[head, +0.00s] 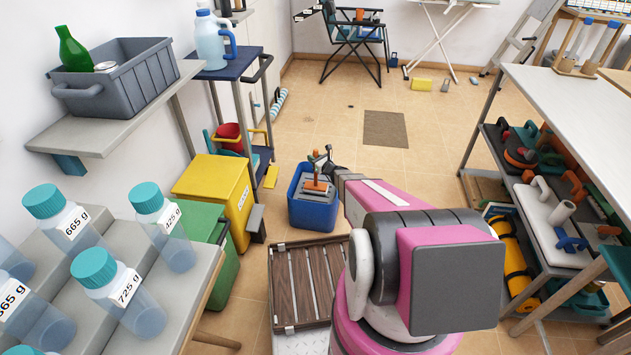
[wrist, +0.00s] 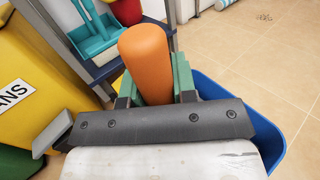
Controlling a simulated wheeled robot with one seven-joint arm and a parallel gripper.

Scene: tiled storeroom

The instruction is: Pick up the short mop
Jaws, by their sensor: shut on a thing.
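The short mop shows as a thick orange handle (wrist: 146,62) in the wrist view. In the head view its orange part (head: 316,186) shows at the blue bin (head: 314,215) on the floor, above a grey block. My gripper (wrist: 155,88) is shut on the orange handle, with a green-padded finger on each side. In the head view my gripper (head: 322,164) reaches over the bin's back edge, partly hidden by my arm. The mop's lower end is hidden, so I cannot tell whether it rests in the bin.
A yellow bin (head: 212,190) and a green bin (head: 208,240) stand left of the blue bin. A dark blue trolley (head: 228,66) is behind them. A loaded shelf unit (head: 560,85) stands right. The floor behind is mostly clear.

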